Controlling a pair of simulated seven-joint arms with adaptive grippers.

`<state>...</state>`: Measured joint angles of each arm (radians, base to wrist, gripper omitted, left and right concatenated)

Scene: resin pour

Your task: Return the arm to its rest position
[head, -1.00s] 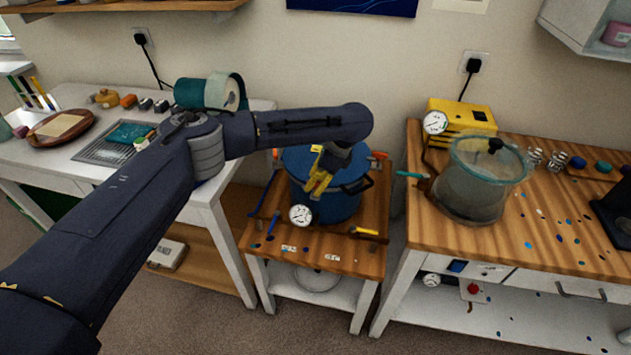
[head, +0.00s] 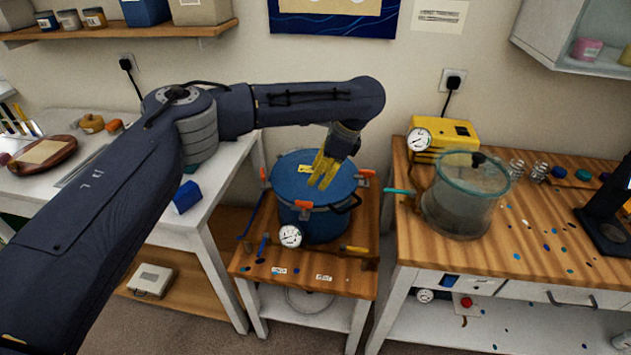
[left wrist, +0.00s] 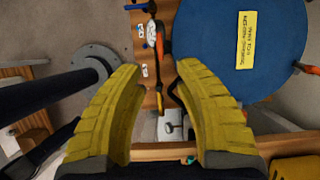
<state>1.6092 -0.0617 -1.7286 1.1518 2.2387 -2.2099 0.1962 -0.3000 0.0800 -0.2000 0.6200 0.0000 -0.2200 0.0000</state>
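My left arm reaches in from the left in the head view. Its yellow-fingered left gripper (head: 324,171) hangs pointing down, in front of or above the blue pressure pot (head: 316,222). In the left wrist view the two yellow fingers of the left gripper (left wrist: 168,105) are spread apart with nothing between them. The pot's blue lid (left wrist: 222,50) shows at the upper right there, beyond the fingers, with a yellow label (left wrist: 246,39). My right gripper is not in view.
The pot stands on a small wooden-topped stand (head: 262,262) with a gauge (head: 290,236) at its front. To the right, a bench (head: 480,246) holds a clear chamber (head: 462,205) and a yellow pump (head: 452,137). A white table (head: 150,222) with a blue block (head: 187,197) stands left.

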